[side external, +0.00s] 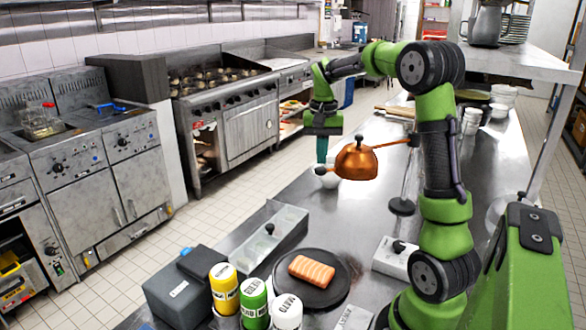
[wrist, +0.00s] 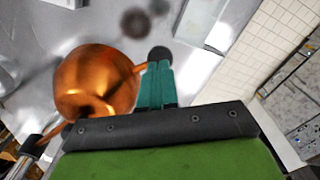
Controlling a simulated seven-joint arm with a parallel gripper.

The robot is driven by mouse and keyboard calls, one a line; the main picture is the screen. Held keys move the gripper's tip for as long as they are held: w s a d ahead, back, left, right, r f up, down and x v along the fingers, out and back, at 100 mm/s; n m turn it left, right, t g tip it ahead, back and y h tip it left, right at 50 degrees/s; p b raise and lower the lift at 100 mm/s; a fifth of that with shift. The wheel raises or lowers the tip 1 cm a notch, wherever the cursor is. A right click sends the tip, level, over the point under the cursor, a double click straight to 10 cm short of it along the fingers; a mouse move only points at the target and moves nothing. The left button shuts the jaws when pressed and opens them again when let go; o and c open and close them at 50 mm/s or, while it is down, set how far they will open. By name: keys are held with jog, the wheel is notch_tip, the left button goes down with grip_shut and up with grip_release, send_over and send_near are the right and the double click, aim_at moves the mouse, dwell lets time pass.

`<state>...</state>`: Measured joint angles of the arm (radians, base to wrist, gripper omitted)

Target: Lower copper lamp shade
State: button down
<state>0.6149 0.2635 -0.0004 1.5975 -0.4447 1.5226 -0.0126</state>
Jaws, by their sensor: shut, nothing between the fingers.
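The copper lamp shade (side external: 356,163) hangs above the steel counter from a copper arm that runs right to a stand. It has a dark knob on top and a black round knob (side external: 320,171) on a short rod at its left. My gripper (side external: 321,158) points down with its teal fingers shut, the tips right by that left knob. In the wrist view the shade (wrist: 93,82) is left of my shut fingers (wrist: 158,72), and the black knob (wrist: 159,54) is at their tips. I cannot tell whether the fingers touch the knob.
In front are a dark plate (side external: 337,294) with salmon, a clear-lidded tray (side external: 262,240) and several bottles (side external: 254,299). The lamp's round black base (side external: 401,206) is on the counter. The counter between the shade and plate is mostly clear.

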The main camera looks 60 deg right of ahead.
aim_at(321, 168)
jog(key=shift+f, duration=0.1)
jog(key=shift+f, duration=3.7)
jog(key=shift+r, duration=4.6)
jog(key=shift+w+d, duration=0.1)
jog(key=shift+s+a+f+n+t, duration=0.2)
jog(key=shift+a+f+n+t, duration=0.1)
jog(key=shift+a+f, duration=0.55)
jog(key=s+a+r+n+t+y, duration=0.1)
jog(key=s+a+n+t, duration=0.2)
jog(key=a, duration=0.9)
jog(key=s+a+r+n+t+y, duration=0.1)
jog(key=s+a+r+n+t, duration=0.1)
jog(key=s+a, duration=0.5)
jog(key=a+n+t, duration=0.1)
jog(key=a+n, duration=0.1)
jog(key=a, duration=0.4)
jog(key=shift+a+t, duration=0.3)
